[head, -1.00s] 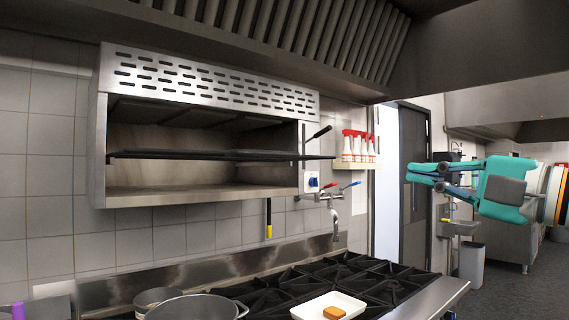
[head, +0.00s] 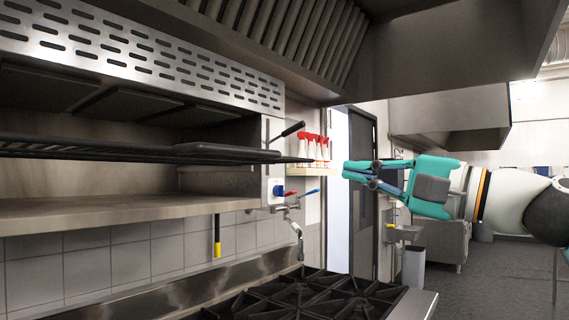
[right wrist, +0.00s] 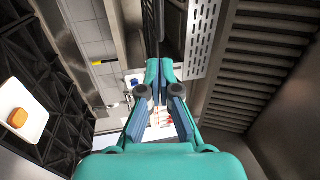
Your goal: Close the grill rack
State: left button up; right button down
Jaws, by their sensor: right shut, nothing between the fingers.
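The grill rack (head: 130,150) is a dark flat rack inside the open-fronted wall grill (head: 160,55). In the head view it sticks out past the grill's right end toward the bottles. A short black handle (head: 288,130) rises from the grill's right side. My right gripper (head: 346,174) is teal and shut, with nothing in it. It hangs in the air to the right of the rack's tip, with a gap between them. The right wrist view shows its fingers (right wrist: 159,68) together, pointing toward the grill. My left gripper is not in view.
A black burner stove (head: 305,298) lies below the grill. Taps (head: 290,200) and a spout stand under the grill's right end. Red-topped bottles (head: 312,148) sit on a wall shelf behind. A white tray (right wrist: 18,112) with an orange-brown item shows in the right wrist view.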

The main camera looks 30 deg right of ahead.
aim_at(271, 155)
jog(key=p+x, duration=0.5)
jog(key=x, duration=0.8)
jog(key=shift+w+a+r, duration=0.1)
jog(key=shift+w+a, duration=0.1)
jog(key=shift+a, duration=0.05)
jog(key=shift+w+a, duration=0.1)
jog(key=shift+w, duration=0.25)
